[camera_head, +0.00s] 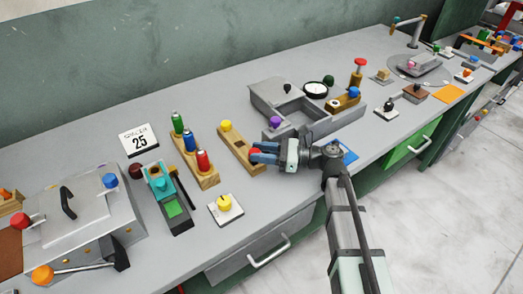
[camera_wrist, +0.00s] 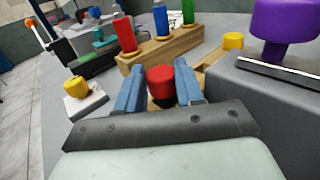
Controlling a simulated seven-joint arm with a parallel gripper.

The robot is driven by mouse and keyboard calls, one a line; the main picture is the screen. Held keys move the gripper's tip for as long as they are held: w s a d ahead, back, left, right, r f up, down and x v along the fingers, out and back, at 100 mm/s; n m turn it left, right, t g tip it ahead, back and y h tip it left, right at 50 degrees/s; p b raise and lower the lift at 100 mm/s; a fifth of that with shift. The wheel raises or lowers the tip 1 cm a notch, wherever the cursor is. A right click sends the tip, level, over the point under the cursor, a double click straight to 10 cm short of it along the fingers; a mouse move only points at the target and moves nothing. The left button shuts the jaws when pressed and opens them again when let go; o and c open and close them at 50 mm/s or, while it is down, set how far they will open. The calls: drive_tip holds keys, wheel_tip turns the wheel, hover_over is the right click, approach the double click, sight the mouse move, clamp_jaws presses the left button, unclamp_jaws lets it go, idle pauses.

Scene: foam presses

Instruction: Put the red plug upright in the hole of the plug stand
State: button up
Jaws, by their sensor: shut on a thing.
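The red plug (camera_wrist: 160,80) has a red cap and a dark lower part. In the wrist view it stands about upright between the two blue fingers of my gripper (camera_wrist: 158,88), which is shut on it. In the head view the red plug (camera_head: 255,151) shows just past the tips of my gripper (camera_head: 264,152), at the near end of a long wooden bar (camera_head: 240,149), which seems to be the plug stand. A yellow knob (camera_head: 226,125) sits at the bar's far end. The plug's lower end is hidden, so I cannot tell whether it is in a hole.
A wooden rack (camera_head: 208,180) with green, blue and red bottles stands left of the bar. A grey box (camera_head: 290,102) with a purple knob (camera_head: 275,122) is close on the right. A yellow-knobbed plate (camera_head: 226,209) lies toward the front edge, with bare bench around it.

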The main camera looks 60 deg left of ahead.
drive_tip(key=shift+f, duration=0.8)
drive_tip(key=o, duration=1)
drive_tip(key=shift+o, duration=0.6)
drive_tip(key=shift+w+a, duration=0.1)
drive_tip(key=v, duration=1.3)
drive_tip(key=shift+w+d, duration=0.15)
drive_tip(key=shift+d, duration=0.35)
